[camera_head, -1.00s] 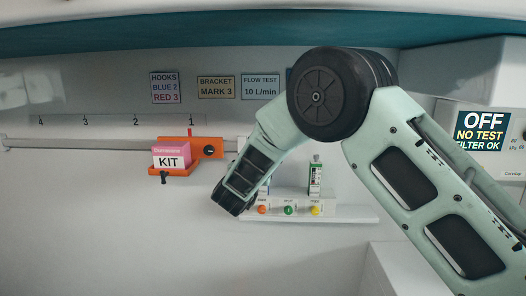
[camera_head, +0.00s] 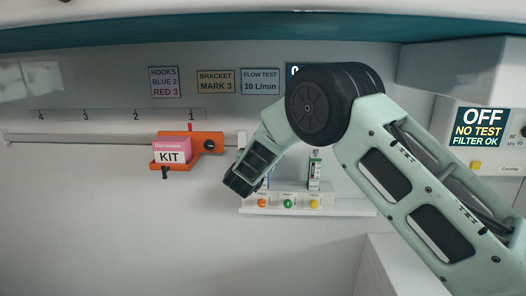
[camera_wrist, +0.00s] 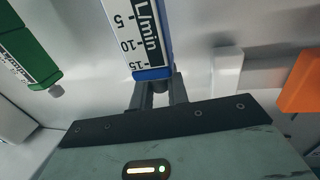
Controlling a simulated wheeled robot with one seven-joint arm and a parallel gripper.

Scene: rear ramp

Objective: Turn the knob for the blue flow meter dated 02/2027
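The blue flow meter (camera_wrist: 153,72) shows in the wrist view as a white tube with a black L/min scale and a blue end. No date can be read on it. My gripper (camera_wrist: 160,92) has its two dark fingers apart, at the blue end; whether they touch it or anything between them I cannot tell. In the head view my gripper (camera_head: 238,185) is at the left end of the white shelf (camera_head: 345,209) and mostly hides the blue meter. The green flow meter (camera_head: 315,170) stands on the shelf; it also shows in the wrist view (camera_wrist: 25,50).
Orange (camera_head: 262,203), green (camera_head: 288,203) and yellow (camera_head: 314,204) knobs sit along the shelf front. An orange bracket (camera_head: 208,143) with a pink and white kit box (camera_head: 173,153) hangs left on the rail (camera_head: 80,139). A white cabinet (camera_head: 390,270) stands lower right.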

